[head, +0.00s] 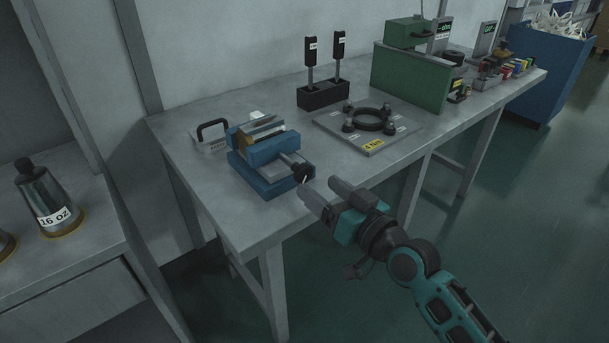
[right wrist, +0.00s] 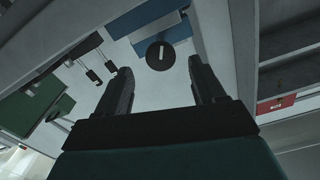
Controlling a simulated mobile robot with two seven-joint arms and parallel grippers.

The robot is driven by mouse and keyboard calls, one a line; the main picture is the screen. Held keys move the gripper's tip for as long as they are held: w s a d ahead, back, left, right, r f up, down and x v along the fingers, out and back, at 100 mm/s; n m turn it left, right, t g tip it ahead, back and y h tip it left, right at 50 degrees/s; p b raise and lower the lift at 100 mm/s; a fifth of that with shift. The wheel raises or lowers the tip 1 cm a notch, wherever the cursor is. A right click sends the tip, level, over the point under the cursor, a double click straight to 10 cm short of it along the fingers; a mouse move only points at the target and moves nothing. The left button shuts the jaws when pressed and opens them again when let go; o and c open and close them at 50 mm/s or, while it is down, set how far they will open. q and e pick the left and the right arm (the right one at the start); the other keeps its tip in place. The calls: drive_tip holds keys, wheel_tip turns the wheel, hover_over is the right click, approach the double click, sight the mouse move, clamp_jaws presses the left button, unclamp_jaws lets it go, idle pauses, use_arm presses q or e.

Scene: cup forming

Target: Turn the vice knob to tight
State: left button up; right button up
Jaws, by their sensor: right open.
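The blue vice (head: 265,152) sits near the front left end of the grey workbench. Its black knob (head: 303,172) faces the front right and carries a white pointer mark. In the right wrist view the round knob (right wrist: 160,55) lies ahead between the two fingers, with its white mark running almost straight up and down. My right gripper (head: 320,193) is open and empty, just to the right of the knob and apart from it. It also shows in the right wrist view (right wrist: 160,80) with its fingers spread. My left gripper is not in view.
A plate with a black ring (head: 370,128), a black stand with two upright handles (head: 323,93) and a green machine (head: 411,78) stand further along the bench. A metal 16 oz cup form (head: 44,200) stands on the left table. Floor is clear before the bench.

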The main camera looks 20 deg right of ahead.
sight(306, 177)
drive_tip(key=x, duration=0.6)
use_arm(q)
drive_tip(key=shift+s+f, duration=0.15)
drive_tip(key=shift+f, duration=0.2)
use_arm(e)
drive_tip(key=c, duration=1.1)
drive_tip(key=shift+o, duration=0.2)
drive_tip(key=shift+r+m+p, duration=0.1)
drive_tip(key=shift+m+p, duration=0.25)
drive_tip(key=shift+m, duration=0.15)
drive_tip(key=shift+m+p, duration=0.35)
drive_tip(key=shift+m, duration=0.35)
drive_tip(key=shift+f, duration=0.2)
drive_tip(key=o, duration=0.7)
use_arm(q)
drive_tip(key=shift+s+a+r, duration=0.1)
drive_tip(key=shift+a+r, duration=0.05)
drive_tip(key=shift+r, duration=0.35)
use_arm(e)
drive_tip(key=o, duration=0.4)
drive_tip(key=shift+c, duration=0.2)
